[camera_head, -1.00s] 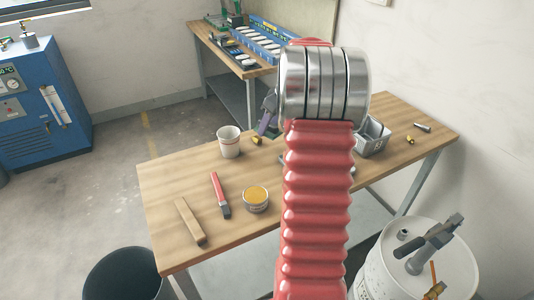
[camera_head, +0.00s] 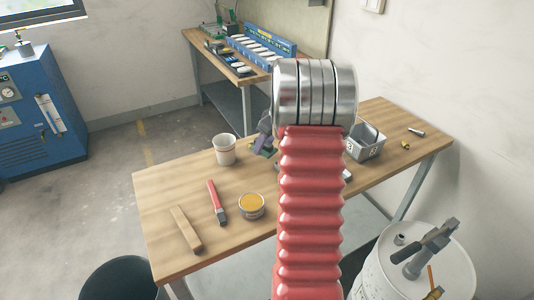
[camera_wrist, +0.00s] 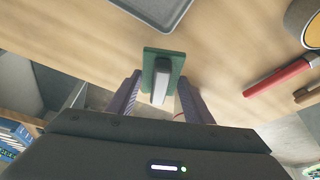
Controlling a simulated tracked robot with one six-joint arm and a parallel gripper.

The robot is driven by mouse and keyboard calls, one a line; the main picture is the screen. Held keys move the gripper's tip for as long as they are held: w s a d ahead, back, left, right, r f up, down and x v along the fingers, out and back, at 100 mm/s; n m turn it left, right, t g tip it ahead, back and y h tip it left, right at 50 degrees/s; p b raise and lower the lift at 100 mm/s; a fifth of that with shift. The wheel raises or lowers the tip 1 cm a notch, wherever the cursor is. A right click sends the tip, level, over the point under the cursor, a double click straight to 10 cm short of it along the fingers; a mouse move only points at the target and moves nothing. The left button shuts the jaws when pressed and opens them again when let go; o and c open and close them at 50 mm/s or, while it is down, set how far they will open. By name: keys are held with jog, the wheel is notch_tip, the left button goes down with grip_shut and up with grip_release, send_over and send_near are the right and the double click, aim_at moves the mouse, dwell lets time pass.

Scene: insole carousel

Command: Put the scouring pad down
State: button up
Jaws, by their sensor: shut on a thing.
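The scouring pad (camera_wrist: 149,57) is a green slab with a pale grey block on it, seen in the wrist view between my two purple-grey fingers. My gripper (camera_wrist: 160,82) is shut on it. In the head view my gripper (camera_head: 264,142) is low by the far edge of the wooden table (camera_head: 170,190), just right of the white cup. The pad shows there only as a small dark green patch, partly behind my arm. I cannot tell whether it touches the table.
A grey bin (camera_head: 366,143) is at the right. A grey tray (camera_wrist: 165,8) lies near the pad.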

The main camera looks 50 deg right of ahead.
aim_at(265, 162)
jog(key=shift+f, duration=2.5)
jog(key=o, duration=1)
jog(key=v, duration=1.2)
jog(key=shift+r, duration=0.1)
jog(key=shift+w, duration=0.15)
